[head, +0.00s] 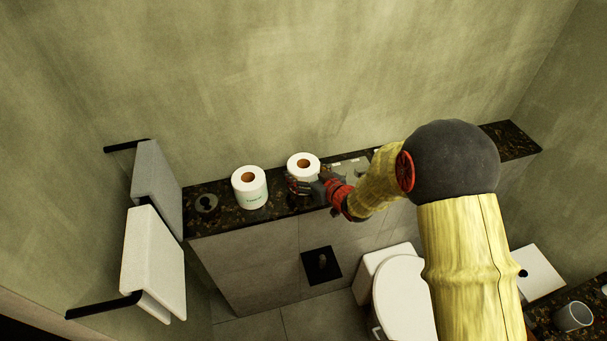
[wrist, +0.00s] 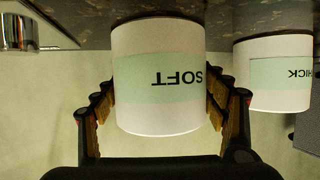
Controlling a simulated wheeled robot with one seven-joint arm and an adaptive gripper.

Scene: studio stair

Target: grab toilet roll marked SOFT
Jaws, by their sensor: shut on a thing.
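The toilet roll marked SOFT (wrist: 158,45) fills the middle of the wrist view, white with a pale green band, its lettering upside down. My gripper (wrist: 160,92) is shut on it, with one finger on each side. In the head view this roll (head: 303,161) is at the dark stone ledge, with my gripper (head: 306,187) at its front. I cannot tell whether it still touches the ledge. A second roll (head: 249,190) stands to its left in the head view. In the wrist view this second roll (wrist: 275,75) is at the right, its lettering partly cut off, ending in "HICK".
The dark stone ledge (head: 276,205) runs along the wall. A dark round object (head: 206,203) is at its left end. White towels (head: 155,260) hang on black bars at left. A toilet (head: 402,295) stands below, and a grey cup (head: 574,316) is at lower right.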

